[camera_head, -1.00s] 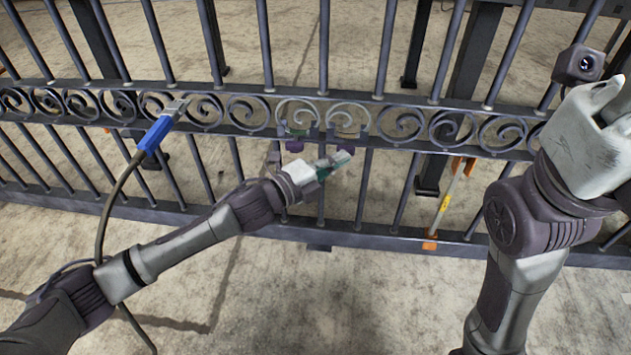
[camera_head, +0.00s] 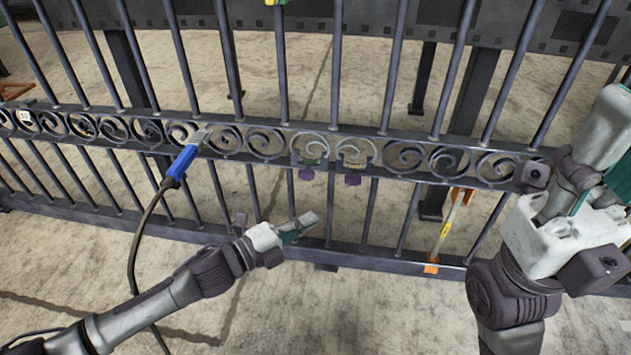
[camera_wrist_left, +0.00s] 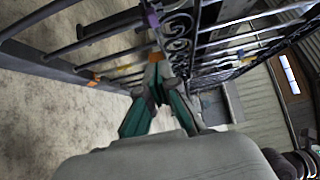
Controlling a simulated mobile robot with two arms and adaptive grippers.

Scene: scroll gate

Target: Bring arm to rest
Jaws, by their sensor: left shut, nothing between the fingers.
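My left gripper (camera_head: 302,226) is shut and empty. In the head view it shows in front of the lower bars of the dark metal gate (camera_head: 400,160), below the scroll band. In the left wrist view the gripper (camera_wrist_left: 155,68) has its teal-sided fingers together, with the gate (camera_wrist_left: 180,30) beyond. Whether it touches a bar cannot be told. My right gripper (camera_head: 600,150) is at the right edge of the head view, partly cut off, and its fingertips are not clear.
A blue-handled tool (camera_head: 182,162) with a cable stands against the scroll band at left. Two small purple parts (camera_head: 306,174) (camera_head: 352,179) hang under the middle scrolls. The concrete floor in front is clear.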

